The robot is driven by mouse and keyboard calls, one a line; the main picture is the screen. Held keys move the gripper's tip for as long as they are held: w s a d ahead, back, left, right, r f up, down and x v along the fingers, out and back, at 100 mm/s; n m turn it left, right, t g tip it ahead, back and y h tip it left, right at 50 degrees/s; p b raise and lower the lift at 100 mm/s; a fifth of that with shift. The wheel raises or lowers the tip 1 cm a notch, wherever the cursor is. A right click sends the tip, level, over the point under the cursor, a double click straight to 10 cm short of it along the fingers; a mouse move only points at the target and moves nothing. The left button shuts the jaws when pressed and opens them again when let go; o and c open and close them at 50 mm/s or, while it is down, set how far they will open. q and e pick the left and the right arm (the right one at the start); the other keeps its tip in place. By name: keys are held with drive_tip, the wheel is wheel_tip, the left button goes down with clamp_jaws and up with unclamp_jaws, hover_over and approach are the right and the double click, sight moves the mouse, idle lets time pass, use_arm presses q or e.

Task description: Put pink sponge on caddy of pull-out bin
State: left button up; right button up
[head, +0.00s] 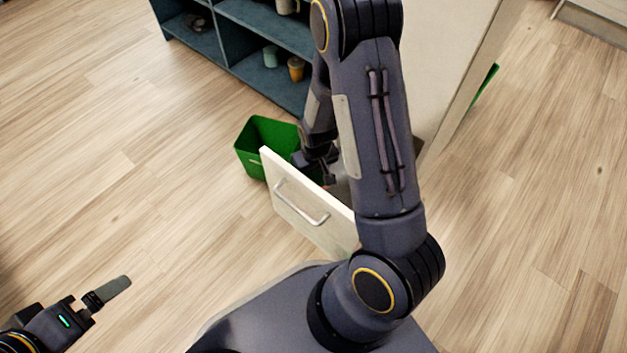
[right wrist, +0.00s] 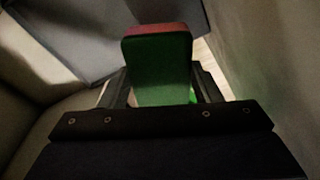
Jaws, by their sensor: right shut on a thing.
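In the right wrist view, the sponge (right wrist: 160,65) is a block with a green face and a pink layer along its top edge. My right gripper is shut on it, with a finger on each side. In the head view this gripper (head: 326,178) is low behind the pull-out bin's white front (head: 300,208), mostly hidden by my arm. The sponge cannot be made out there. A small grey part of the bin's inside shows beside the gripper; I cannot tell which part is the caddy. My left gripper (head: 108,292) is at lower left, away from everything, its opening unclear.
A green open container (head: 262,140) is behind and left of the white front. A dark blue shelf unit (head: 250,45) with cups stands at the back. A pale cabinet side (head: 450,60) rises right of my arm. Wooden floor at left is clear.

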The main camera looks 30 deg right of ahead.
sight(313, 175)
drive_tip(key=shift+f+b, duration=0.5)
drive_tip(key=shift+f, duration=0.9)
drive_tip(key=shift+f, duration=0.15)
drive_tip(key=o, duration=1)
drive_tip(key=shift+r, duration=0.3)
drive_tip(key=r+p, duration=0.2)
drive_tip(key=r, duration=0.2)
drive_tip(key=s+r+p, duration=0.1)
drive_tip(key=r+p, duration=0.1)
drive_tip(key=r, duration=0.1)
drive_tip(key=r+p, duration=0.1)
drive_tip(key=r, duration=0.3)
drive_tip(key=shift+s+a+r+p, duration=0.2)
drive_tip(key=shift+r+p, duration=0.1)
drive_tip(key=shift+p, duration=0.1)
